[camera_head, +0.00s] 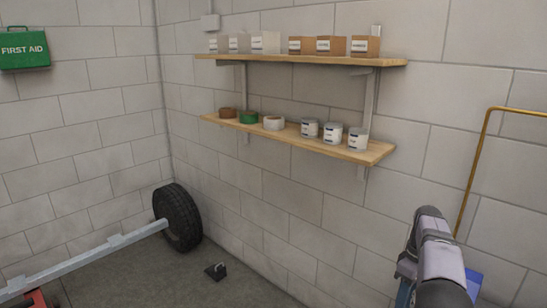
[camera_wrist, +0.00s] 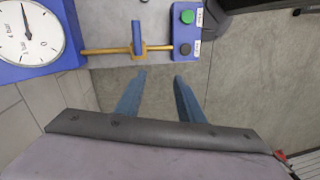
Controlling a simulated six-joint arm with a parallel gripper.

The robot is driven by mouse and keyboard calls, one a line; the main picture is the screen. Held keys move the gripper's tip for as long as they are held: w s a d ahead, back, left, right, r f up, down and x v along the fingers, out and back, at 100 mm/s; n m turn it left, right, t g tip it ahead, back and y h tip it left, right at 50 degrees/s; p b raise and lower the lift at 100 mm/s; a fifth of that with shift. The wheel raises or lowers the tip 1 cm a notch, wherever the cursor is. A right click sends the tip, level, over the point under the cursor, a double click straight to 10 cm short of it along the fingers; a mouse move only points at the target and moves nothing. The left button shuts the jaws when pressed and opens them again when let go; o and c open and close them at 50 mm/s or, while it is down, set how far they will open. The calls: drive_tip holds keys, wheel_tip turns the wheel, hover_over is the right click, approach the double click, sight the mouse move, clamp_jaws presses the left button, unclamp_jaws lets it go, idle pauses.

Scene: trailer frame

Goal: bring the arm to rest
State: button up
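My gripper (camera_wrist: 160,84) shows in the wrist view as two blue fingers with a clear gap between them. It is open, and nothing is held between the fingers. Beyond the fingertips is a brass pipe with a blue-handled valve (camera_wrist: 138,40). The fingers look apart from it, though the exact distance is hard to tell. In the head view my arm stands at the lower right, and the gripper's fingers cannot be made out there.
A pressure gauge (camera_wrist: 28,32) and a blue box with a green and a black button (camera_wrist: 186,30) flank the valve. In the head view, two wall shelves (camera_head: 300,140) hold tins and tape rolls. A wheel (camera_head: 178,217) on a trailer axle (camera_head: 90,260) stands lower left.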

drive_tip(key=s+a+r+m, duration=0.2)
drive_tip(key=s+a, duration=0.1)
drive_tip(key=a, duration=0.6)
drive_tip(key=s+a+f+m, duration=0.2)
drive_tip(key=s+a, duration=0.5)
drive_tip(key=s, duration=0.4)
drive_tip(key=s+a+f+m+t+h, duration=0.1)
drive_tip(key=s+a+f+m, duration=0.1)
drive_tip(key=s+a, duration=0.5)
drive_tip(key=s+m, duration=0.1)
drive_tip(key=s, duration=0.3)
drive_tip(key=shift+s+a, duration=0.35)
drive_tip(key=shift+s, duration=0.05)
